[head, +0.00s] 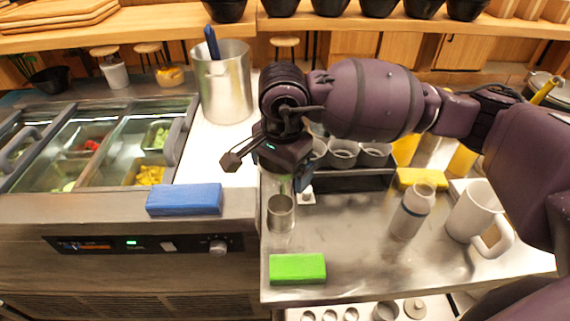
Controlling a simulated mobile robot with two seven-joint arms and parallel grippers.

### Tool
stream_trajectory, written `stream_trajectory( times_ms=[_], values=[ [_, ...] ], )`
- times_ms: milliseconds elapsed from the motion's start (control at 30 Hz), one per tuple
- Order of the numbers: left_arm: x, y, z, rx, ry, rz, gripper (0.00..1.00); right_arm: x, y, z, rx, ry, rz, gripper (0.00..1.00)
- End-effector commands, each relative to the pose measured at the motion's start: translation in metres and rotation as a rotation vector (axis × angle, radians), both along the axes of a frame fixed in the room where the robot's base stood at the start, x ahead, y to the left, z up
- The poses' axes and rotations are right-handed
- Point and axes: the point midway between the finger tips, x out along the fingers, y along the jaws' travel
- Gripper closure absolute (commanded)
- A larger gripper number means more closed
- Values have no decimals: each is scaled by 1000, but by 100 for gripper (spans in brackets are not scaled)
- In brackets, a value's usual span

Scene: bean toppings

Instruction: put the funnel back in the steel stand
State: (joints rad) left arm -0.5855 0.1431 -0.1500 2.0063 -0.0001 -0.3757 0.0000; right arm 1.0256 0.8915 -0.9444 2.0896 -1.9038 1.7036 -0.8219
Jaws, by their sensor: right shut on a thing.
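My right gripper (290,182) points down over the left part of the steel counter. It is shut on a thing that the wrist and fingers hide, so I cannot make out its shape. A small open steel cylinder (281,214), which looks like the steel stand, stands upright on the counter just below the gripper. I cannot tell whether the gripper or its load touches it. No funnel shows clearly in the head view. My left gripper is not in view.
A green block (298,268) lies in front of the cylinder. A blue block (184,199) lies on the topping unit's edge. A tall steel pot (224,95) and a cup rack (345,175) are behind.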

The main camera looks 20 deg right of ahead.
Motion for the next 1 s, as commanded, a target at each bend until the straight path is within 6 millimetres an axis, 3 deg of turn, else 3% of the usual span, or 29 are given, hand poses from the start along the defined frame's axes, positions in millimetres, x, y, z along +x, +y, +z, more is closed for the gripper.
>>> stream_trajectory(
  times_ms=[367, 667, 1000],
  values=[
    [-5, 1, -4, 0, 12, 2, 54, 4, 0, -3, 1, -20, 83, 20],
    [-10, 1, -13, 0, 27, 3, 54, 4, 0, -23, 1, -18, 83, 20],
    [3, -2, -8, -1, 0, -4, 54, 4, 0, -38, 1, -20, 82, 20]
  ],
)
